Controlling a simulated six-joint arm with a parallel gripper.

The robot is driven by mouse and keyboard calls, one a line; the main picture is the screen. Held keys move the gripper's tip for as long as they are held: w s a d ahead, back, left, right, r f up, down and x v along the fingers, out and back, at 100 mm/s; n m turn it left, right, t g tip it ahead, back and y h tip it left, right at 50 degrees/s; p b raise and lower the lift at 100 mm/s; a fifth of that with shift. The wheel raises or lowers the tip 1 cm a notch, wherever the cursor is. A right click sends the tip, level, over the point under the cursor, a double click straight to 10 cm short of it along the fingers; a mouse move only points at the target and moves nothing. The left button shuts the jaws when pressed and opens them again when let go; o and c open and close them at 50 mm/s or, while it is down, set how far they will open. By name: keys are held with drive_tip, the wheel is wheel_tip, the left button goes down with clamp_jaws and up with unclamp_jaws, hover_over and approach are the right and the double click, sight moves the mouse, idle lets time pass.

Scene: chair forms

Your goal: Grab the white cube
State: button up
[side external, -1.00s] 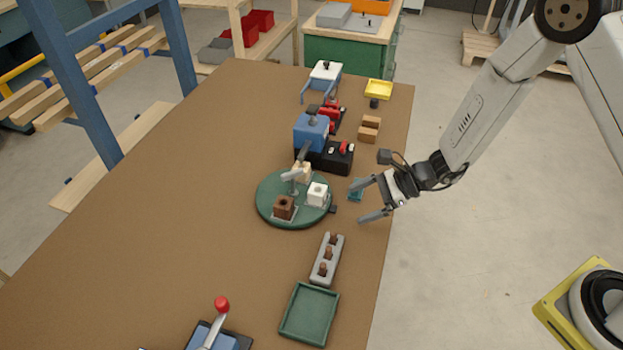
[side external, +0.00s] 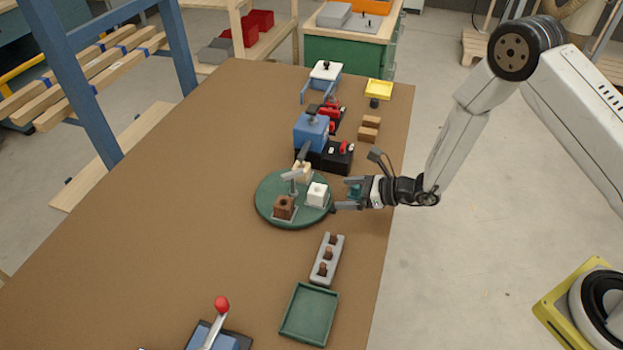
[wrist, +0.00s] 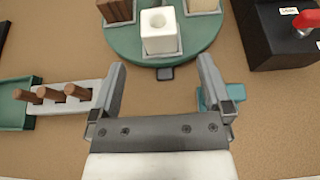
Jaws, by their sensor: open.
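The white cube (side external: 317,194) with a round hole in its top sits on the right side of the green round turntable (side external: 269,214). It also shows in the wrist view (wrist: 160,33), ahead of my gripper (wrist: 161,75) and roughly centred between the fingers. My gripper (side external: 342,194) is open and empty, low over the table just right of the turntable, apart from the cube. A brown cube (side external: 284,207) and a light wooden cube (side external: 302,171) also sit on the turntable.
A teal piece (wrist: 222,99) lies close to the right finger. A grey rack with brown pegs (side external: 327,260) and a green tray (side external: 309,314) stand nearer the front. A blue machine with a black base (side external: 311,132) stands behind the turntable. The front left table is largely clear.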

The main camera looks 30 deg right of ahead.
sight(326, 193)
drive_tip(key=shift+w+a+f, duration=0.2)
drive_tip(key=shift+w+a, duration=0.05)
drive_tip(key=shift+a, duration=0.1)
drive_tip(key=shift+x, duration=2.6)
drive_tip(key=c, duration=1.3)
drive_tip(key=shift+r, duration=0.15)
drive_tip(key=shift+c, duration=0.2)
